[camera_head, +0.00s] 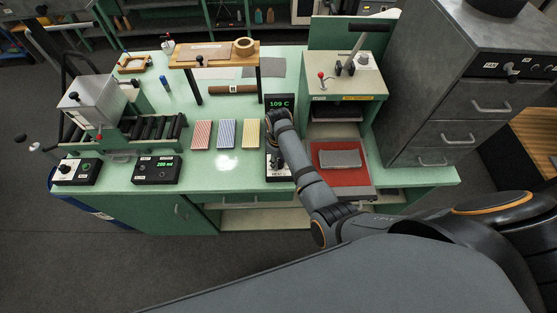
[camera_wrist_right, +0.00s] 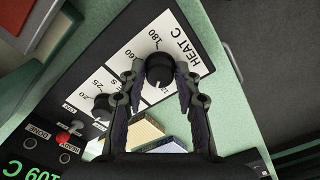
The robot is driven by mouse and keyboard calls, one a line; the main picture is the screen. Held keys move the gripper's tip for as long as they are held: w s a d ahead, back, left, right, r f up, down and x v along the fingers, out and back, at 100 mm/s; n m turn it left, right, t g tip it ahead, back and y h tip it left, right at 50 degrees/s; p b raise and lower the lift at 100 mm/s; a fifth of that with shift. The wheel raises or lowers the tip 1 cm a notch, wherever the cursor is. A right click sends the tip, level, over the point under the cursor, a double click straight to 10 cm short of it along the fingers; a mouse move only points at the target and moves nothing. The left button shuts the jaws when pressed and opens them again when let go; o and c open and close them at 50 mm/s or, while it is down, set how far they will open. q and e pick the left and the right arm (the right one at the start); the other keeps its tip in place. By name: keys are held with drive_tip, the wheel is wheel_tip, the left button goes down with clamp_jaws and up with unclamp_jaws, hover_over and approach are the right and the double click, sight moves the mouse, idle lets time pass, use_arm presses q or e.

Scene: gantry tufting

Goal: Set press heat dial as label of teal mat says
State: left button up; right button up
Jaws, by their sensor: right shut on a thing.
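The press control panel (camera_head: 279,161) stands on the bench left of the heat press (camera_head: 345,85). Its green display (camera_head: 279,104) reads 109 C. In the right wrist view, the black heat dial (camera_wrist_right: 159,70) sits on a white scale marked HEAT C, with 160 and 180 legible. My right gripper (camera_wrist_right: 160,80) has its fingers on both sides of this dial and is shut on it. In the head view my right gripper (camera_head: 279,124) covers part of the panel. A grey mat (camera_head: 340,158) lies on the red press plate; I make out no teal mat or readable mat label.
A second black dial (camera_wrist_right: 102,107) and a red-tipped switch (camera_wrist_right: 66,134) are beside the heat dial. Red, blue and yellow striped pieces (camera_head: 225,134) lie left of the panel. Grey drawers (camera_head: 450,110) stand right.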

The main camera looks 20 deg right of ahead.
sight(279, 162)
drive_tip(key=m, duration=0.7)
idle(0.6)
drive_tip(key=o, duration=1.2)
drive_tip(key=shift+c, duration=0.2)
drive_tip(key=shift+r, duration=0.3)
wheel_tip(279, 162, up, 7)
drive_tip(key=shift+f, duration=0.1)
